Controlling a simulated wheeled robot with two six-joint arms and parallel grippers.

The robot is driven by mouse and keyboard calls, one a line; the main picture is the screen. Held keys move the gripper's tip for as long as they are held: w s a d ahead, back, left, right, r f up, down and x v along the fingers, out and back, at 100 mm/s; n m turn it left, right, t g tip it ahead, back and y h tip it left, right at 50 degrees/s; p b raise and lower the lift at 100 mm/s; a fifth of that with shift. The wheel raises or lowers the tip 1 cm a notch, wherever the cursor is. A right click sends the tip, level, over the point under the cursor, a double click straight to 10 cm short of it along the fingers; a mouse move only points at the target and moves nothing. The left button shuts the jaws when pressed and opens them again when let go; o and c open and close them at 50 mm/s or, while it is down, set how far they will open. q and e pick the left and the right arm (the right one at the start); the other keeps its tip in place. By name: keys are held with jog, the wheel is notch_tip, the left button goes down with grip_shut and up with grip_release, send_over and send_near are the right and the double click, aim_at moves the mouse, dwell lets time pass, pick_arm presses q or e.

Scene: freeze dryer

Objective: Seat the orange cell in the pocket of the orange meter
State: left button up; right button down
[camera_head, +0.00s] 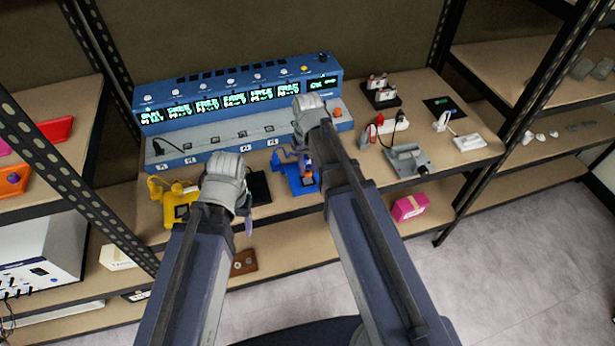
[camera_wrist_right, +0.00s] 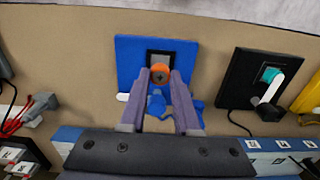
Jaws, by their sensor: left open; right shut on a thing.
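The orange cell (camera_wrist_right: 160,73) is held between the fingertips of my right gripper (camera_wrist_right: 161,84), seen end-on in the right wrist view. In that view it lies over the dark square pocket (camera_wrist_right: 160,55) of a blue meter (camera_wrist_right: 128,55); whether it touches the pocket I cannot tell. In the head view the orange cell (camera_head: 309,178) shows at the blue meter (camera_head: 295,185), partly hidden by my right arm. An orange device (camera_head: 12,180), perhaps the orange meter, lies on the left shelf. My left gripper (camera_head: 249,222) is open and empty, left of the blue meter.
A yellow meter (camera_head: 178,205) and a black meter (camera_head: 260,188) stand left of the blue one. A long blue console (camera_head: 240,110) with lit displays runs behind. A grey device (camera_head: 408,160) and a white one (camera_head: 468,142) sit to the right.

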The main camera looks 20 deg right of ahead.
pick_arm(q)
jog(key=shift+r+p, duration=0.9)
jog(key=shift+r, duration=0.1)
pick_arm(e)
jog(key=shift+r, duration=1)
